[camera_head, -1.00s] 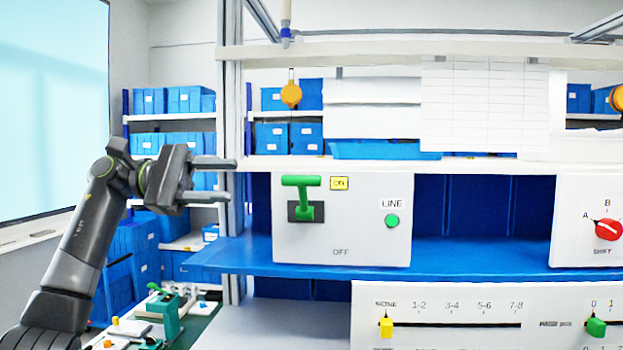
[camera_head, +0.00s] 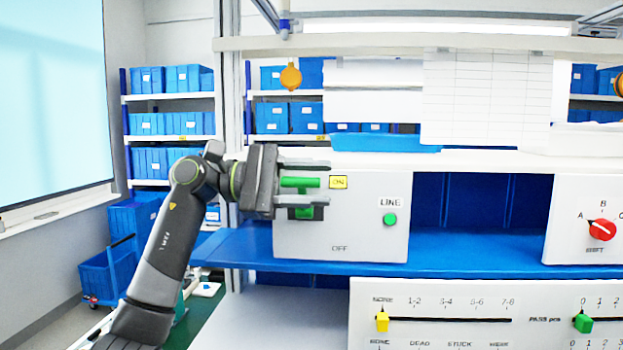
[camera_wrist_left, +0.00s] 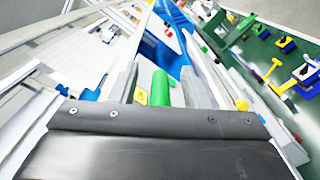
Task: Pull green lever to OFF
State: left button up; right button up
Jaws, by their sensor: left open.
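The green lever (camera_head: 300,182) is on the white LINE box (camera_head: 345,225), with its T-handle up beside the yellow ON label (camera_head: 338,182). OFF is printed at the bottom of the box. My left gripper (camera_head: 322,183) is open, with one finger above the green handle and the other below it. Whether the fingers touch the handle I cannot tell. In the left wrist view the green handle (camera_wrist_left: 160,88) lies between the two fingers. The lever's lower part is partly hidden by the lower finger. My right gripper is not in view.
The box stands on a blue shelf (camera_head: 480,258) with a green round button (camera_head: 390,219). A white box with a red knob (camera_head: 602,229) is at the right. Below is a slider panel with a yellow slider (camera_head: 382,320) and a green slider (camera_head: 583,322).

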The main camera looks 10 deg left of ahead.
aim_at(309, 210)
pick_arm(q)
jog(key=shift+c, duration=0.2)
grip_shut()
jog(key=shift+s+f+m+b, duration=0.55)
jog(key=shift+m+b, duration=0.6)
jog(key=shift+b, duration=0.45)
jog(key=shift+s+f+m+b, duration=0.35)
jog(key=shift+f+m+b, duration=0.25)
jog(key=shift+m+b, duration=0.85)
jog(key=shift+s+f+m+b, duration=0.55)
jog(key=shift+m+b, duration=0.35)
jog(key=shift+b, duration=0.9)
jog(key=shift+w, duration=0.1)
